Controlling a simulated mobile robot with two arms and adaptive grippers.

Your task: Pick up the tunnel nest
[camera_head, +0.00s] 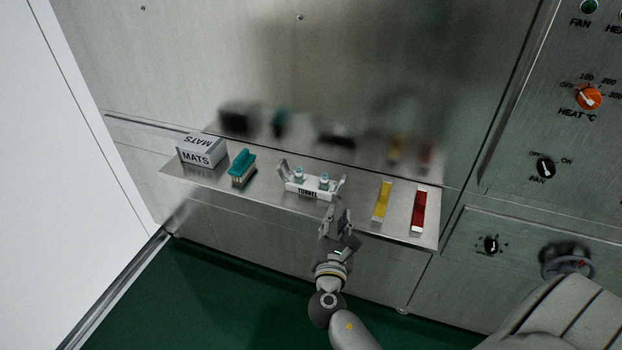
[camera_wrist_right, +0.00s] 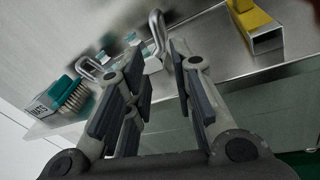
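The tunnel nest (camera_head: 309,189) is a white holder labelled TUNNEL, with a grey loop handle at each end and small teal-topped pieces on it. It stands on the metal shelf (camera_head: 270,195). My right gripper (camera_head: 336,212) is just in front of its right end. In the right wrist view the gripper (camera_wrist_right: 158,85) is open with nothing between its fingers. One handle (camera_wrist_right: 157,33) of the nest shows just beyond the fingertips; part of the nest is hidden behind the left finger. My left gripper is not in view.
A MATS box (camera_head: 200,152) and a teal brush (camera_head: 242,168) stand left of the nest. A yellow bar (camera_head: 382,201) and a red bar (camera_head: 418,211) lie to its right. A steel wall rises behind the shelf. A control panel (camera_head: 570,120) is at the right.

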